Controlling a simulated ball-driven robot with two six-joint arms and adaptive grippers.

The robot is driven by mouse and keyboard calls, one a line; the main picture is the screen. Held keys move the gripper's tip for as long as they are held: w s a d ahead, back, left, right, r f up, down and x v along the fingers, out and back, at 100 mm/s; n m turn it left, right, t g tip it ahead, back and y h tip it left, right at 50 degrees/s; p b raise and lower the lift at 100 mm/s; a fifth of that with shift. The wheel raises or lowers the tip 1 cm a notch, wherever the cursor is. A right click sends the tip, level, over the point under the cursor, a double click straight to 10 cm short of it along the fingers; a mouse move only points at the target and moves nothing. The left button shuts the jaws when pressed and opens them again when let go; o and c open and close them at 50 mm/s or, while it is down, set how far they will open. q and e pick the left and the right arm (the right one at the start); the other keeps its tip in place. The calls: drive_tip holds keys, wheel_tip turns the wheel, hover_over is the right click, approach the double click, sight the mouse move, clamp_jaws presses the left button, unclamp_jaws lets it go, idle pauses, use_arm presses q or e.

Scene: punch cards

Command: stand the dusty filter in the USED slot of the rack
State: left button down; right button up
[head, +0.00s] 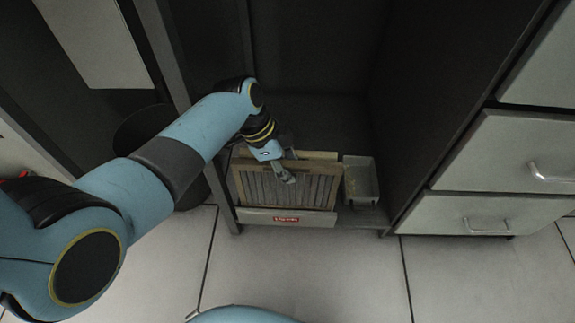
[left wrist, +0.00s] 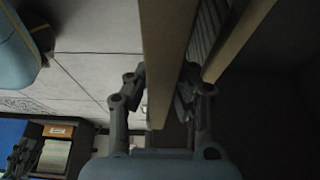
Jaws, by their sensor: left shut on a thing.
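The filter (head: 285,190), with a tan frame and grey pleats, is upright and slightly tilted in the low rack (head: 250,215) inside the dark cabinet. The rack's front rail bears a red label (head: 286,219), too small to read surely. My left gripper (head: 285,170) is shut on the filter's upper frame edge. In the left wrist view the fingers (left wrist: 160,95) straddle a tan frame bar (left wrist: 165,50). A second tan bar (left wrist: 240,35) with pleats beside it runs behind it. Whether the filter's lower edge is seated in a slot is hidden. My right gripper is not in view.
A pale open-topped bin (head: 361,180) stands just right of the rack. Dark cabinet walls close in at left and right. Grey drawers (head: 500,152) stand at the right. The tiled floor (head: 300,275) in front is clear.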

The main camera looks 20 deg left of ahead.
sight(287, 188)
use_arm(q)
drive_tip(key=shift+f, duration=0.2)
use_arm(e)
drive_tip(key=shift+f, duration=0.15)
use_arm(q)
drive_tip(key=shift+f+b, duration=0.85)
drive_tip(key=shift+f, duration=0.55)
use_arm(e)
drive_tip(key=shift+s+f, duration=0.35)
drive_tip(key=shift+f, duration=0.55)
use_arm(q)
drive_tip(key=shift+f+b, duration=0.65)
drive_tip(key=shift+f, duration=0.4)
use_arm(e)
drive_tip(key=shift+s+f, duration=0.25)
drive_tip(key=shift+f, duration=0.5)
use_arm(q)
drive_tip(key=c, duration=0.6)
unclamp_jaws()
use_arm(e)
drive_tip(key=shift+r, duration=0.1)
